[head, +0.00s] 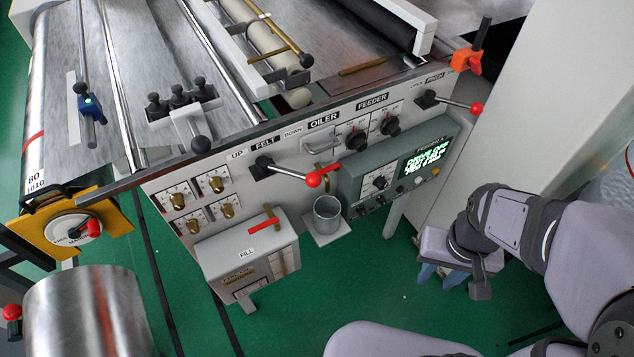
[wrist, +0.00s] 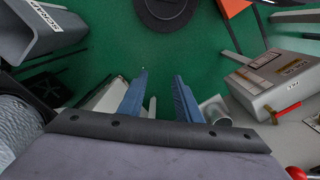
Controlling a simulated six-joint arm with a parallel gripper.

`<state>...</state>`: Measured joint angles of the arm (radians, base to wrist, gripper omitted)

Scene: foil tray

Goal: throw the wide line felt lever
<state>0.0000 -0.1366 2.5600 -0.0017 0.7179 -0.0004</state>
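The felt lever (head: 288,172) is on the machine's front panel below the FELT label, between UP and DOWN. Its dark hub is at the left, and its metal rod slopes slightly down to the right, ending in a red knob (head: 313,180). My gripper (head: 437,274) is well to the right of the lever and lower, pointing down over the green floor, apart from the panel. In the wrist view its two blue fingers (wrist: 160,97) are spread with nothing between them. A red knob (wrist: 296,173) shows at that view's lower right edge; I cannot tell surely which lever it belongs to.
A FILL box (head: 252,250) and a metal cup (head: 327,214) stick out below the lever. A grey control box (head: 397,168) with a display lies between lever and gripper. A similar red-knobbed lever (head: 450,102) is at the panel's right.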

